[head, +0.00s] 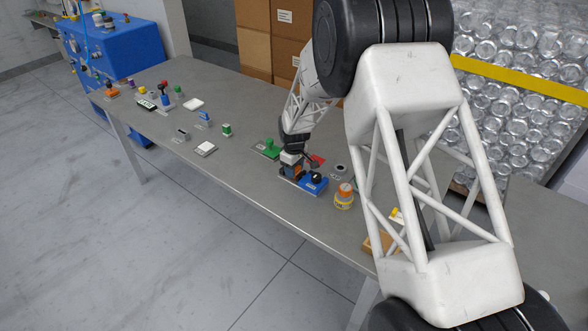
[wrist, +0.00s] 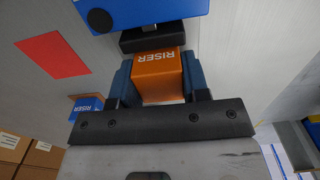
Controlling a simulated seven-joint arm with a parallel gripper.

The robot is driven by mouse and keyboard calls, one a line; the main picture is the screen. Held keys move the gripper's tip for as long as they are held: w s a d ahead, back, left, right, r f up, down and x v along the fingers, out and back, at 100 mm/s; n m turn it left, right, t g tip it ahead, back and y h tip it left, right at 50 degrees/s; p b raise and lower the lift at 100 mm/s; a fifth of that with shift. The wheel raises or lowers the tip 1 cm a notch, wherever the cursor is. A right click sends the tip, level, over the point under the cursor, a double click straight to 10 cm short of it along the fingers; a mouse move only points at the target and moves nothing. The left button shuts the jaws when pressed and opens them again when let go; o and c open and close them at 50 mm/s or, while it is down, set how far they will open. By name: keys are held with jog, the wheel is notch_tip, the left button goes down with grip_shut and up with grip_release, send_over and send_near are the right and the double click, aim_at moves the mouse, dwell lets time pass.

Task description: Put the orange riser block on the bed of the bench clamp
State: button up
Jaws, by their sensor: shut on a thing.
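The orange riser block (wrist: 158,76), marked RISER, is between the two blue-grey fingers of my gripper (wrist: 157,84) in the wrist view. My gripper is shut on it. The bench clamp shows as a blue body (wrist: 145,10) at the top of the wrist view, with a dark part right by the block's edge. In the head view the blue clamp (head: 314,182) stands near the table's front edge, and my gripper (head: 294,164) is at its left end. The block is mostly hidden there. I cannot tell whether it touches the bed.
A blue block marked RISER (wrist: 88,104) and a red card (wrist: 53,55) lie nearby. A green stamp-like object (head: 268,148) is left of the clamp, and an orange jar (head: 344,197) is close on its right. The table farther left holds several small objects.

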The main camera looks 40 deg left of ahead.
dwell(0.3)
jog(key=o, duration=1)
jog(key=shift+f, duration=0.1)
notch_tip(320, 180, up, 12)
jog(key=shift+r, duration=0.15)
dwell(0.6)
dwell(0.4)
